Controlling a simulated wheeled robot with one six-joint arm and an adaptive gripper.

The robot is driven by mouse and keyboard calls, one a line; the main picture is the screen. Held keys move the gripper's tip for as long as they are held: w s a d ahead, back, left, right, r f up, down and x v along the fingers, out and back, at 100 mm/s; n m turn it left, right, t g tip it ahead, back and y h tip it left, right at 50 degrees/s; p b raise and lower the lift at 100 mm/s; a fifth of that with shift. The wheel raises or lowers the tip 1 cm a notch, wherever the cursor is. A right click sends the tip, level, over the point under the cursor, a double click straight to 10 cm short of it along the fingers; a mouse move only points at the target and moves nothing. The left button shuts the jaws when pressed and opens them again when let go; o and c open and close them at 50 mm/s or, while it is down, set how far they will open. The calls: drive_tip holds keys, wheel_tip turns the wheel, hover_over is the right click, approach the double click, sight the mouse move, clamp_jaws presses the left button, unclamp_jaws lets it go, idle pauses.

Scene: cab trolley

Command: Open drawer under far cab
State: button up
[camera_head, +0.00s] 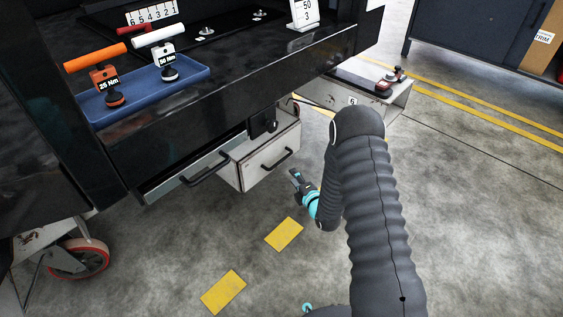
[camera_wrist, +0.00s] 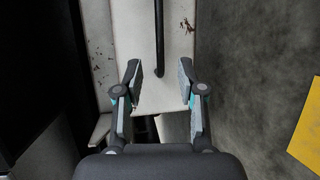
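A white drawer (camera_head: 262,168) with a black bar handle (camera_head: 272,161) hangs under the black trolley. My gripper (camera_head: 296,176) is in front of the drawer, a little to the right of the handle. In the wrist view my gripper (camera_wrist: 158,84) is open, its fingers spread on both sides of the line of the black handle (camera_wrist: 158,40). The handle runs upright there across the scuffed white drawer front (camera_wrist: 178,35); its lower end lies about level with the fingertips. No grip on the handle shows.
A second drawer with a black handle (camera_head: 208,170) is left of the white one. A white box (camera_head: 370,97) stands farther right. A blue tray (camera_head: 148,92) with torque tools is on top. A red-rimmed caster (camera_head: 82,258) is at lower left. Floor in front is clear.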

sight(282, 161)
drive_tip(key=x, duration=1.2)
drive_tip(key=shift+w+a+b, duration=0.1)
drive_tip(key=shift+w+b, duration=0.1)
drive_tip(key=shift+b, duration=0.1)
clamp_jaws()
